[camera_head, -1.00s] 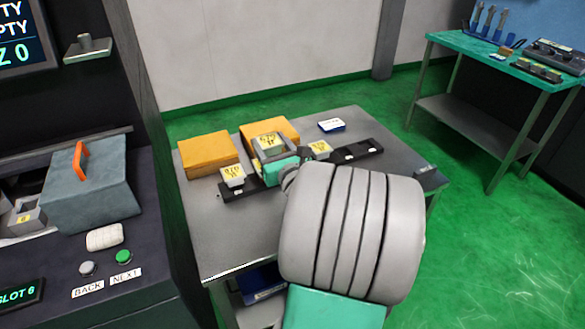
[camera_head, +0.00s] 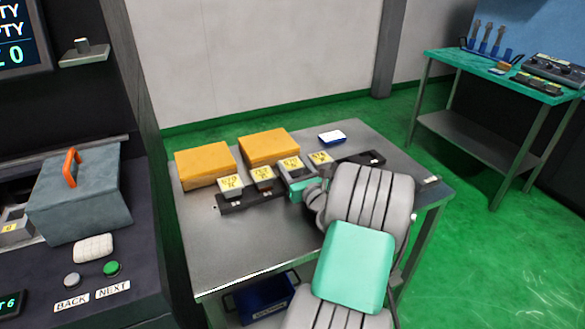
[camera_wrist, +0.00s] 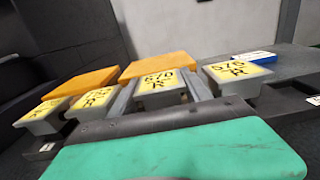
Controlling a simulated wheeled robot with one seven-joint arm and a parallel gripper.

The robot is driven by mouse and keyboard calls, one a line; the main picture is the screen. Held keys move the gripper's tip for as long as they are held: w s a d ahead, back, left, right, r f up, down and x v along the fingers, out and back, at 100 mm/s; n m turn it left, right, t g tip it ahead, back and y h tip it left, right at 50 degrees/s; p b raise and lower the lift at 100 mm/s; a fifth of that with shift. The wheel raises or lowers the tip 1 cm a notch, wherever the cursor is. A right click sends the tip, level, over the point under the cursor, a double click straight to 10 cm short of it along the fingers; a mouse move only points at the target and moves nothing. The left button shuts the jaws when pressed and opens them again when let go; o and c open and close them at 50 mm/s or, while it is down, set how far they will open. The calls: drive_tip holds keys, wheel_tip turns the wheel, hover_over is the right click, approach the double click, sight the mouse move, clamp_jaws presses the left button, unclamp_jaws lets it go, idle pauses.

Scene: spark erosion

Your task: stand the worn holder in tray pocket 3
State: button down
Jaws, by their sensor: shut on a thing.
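The black tray (camera_head: 352,161) lies across the grey table, with a row of grey holders bearing yellow labels. My gripper (camera_head: 292,178) is low over the tray and shut on the third holder from the left (camera_head: 291,165). In the wrist view its two fingers (camera_wrist: 160,93) flank that upright holder (camera_wrist: 160,84). My gripper hides its foot, so I cannot tell whether it is fully seated. Two holders, the leftmost (camera_head: 230,184) and its neighbour (camera_head: 262,176), stand to the left. Another holder (camera_head: 320,159) stands close on the right.
Two orange boxes (camera_head: 205,163) (camera_head: 269,147) stand behind the tray. A blue and white item (camera_head: 332,137) lies at the back. The table's front left (camera_head: 235,245) is bare. The dark machine with its grey, orange-handled box (camera_head: 80,195) is left. A green-topped bench (camera_head: 500,75) stands far right.

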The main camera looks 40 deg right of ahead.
drive_tip(key=shift+f, duration=0.1)
drive_tip(key=shift+c, duration=2.4)
unclamp_jaws()
drive_tip(key=shift+s, duration=0.3)
drive_tip(key=v, duration=1.1)
drive_tip(key=shift+s+a, duration=0.15)
drive_tip(key=shift+a, duration=0.05)
